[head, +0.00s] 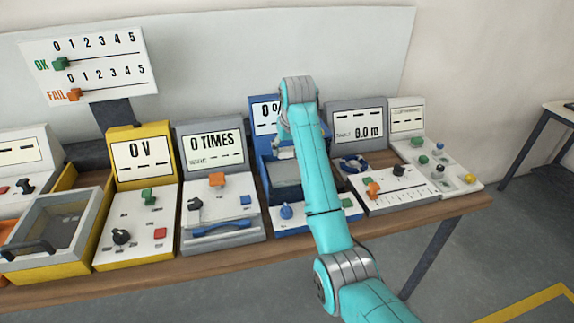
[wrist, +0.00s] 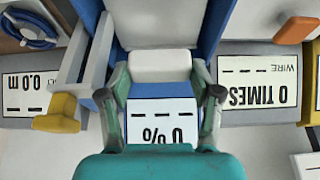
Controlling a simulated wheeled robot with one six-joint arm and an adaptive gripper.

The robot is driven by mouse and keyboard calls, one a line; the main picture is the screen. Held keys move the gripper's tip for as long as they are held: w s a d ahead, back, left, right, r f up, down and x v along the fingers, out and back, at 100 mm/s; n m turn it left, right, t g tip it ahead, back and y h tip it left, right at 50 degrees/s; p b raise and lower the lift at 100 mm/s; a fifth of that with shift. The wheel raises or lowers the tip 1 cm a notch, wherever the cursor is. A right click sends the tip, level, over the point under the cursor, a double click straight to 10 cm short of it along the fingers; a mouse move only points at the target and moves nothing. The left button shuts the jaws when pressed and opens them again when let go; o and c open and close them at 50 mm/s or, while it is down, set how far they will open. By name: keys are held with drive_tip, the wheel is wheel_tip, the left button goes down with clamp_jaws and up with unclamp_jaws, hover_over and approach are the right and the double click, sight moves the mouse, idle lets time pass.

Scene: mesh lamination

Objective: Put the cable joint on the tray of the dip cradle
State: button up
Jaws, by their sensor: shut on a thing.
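The dip cradle is the blue station with a 0% display (wrist: 162,120), in the middle of the bench in the head view (head: 264,180). My gripper (head: 285,153) is over its back part, mostly behind my arm in the head view. In the wrist view my two fingers (wrist: 161,78) close on a pale rounded block, which I take to be the cable joint (wrist: 160,66). It is between the blue side walls, above a grey surface (wrist: 160,22). I cannot tell if it touches that surface or which part is the tray.
A station reading 0 TIMES (head: 212,150) stands close on the left, and a 0.0 m station (head: 357,125) with a blue cable coil (head: 353,163) on the right. In the wrist view a grey bar with a yellow block (wrist: 60,113) is beside the cradle.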

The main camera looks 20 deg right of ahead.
sight(287, 170)
drive_tip(key=shift+f, duration=3.2)
drive_tip(key=shift+f, duration=0.1)
drive_tip(key=o, duration=0.9)
drive_tip(key=shift+c, duration=0.2)
